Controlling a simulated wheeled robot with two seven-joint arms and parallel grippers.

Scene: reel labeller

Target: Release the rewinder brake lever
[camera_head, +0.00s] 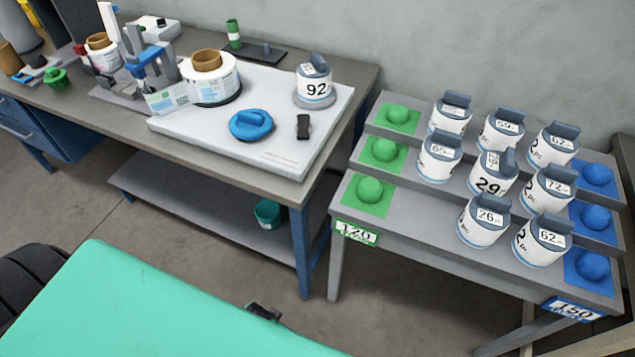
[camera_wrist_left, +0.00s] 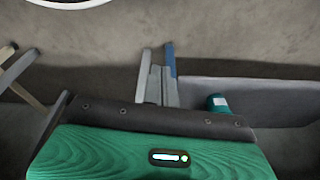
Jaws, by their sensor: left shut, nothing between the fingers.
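The label rewinder stands on the bench at upper left in the head view. Its pale base plate (camera_head: 220,128) carries a label roll (camera_head: 210,80) with a brown core and a reel marked 92 (camera_head: 314,88). Also on the plate are a blue round knob with a raised grip (camera_head: 250,124) and a small black upright part (camera_head: 303,126). I cannot tell which of these is the brake lever, or its position. Neither gripper's fingers can be made out in the head view or the left wrist view; the wrist camera looks down at the floor and bench legs.
A stepped rack (camera_head: 345,200) with several numbered reels and green and blue pads stands right of the bench. A lower shelf (camera_head: 190,195) and a green bin (camera_head: 268,213) are under the bench; the bin also shows in the wrist view (camera_wrist_left: 217,103). Open floor lies in front.

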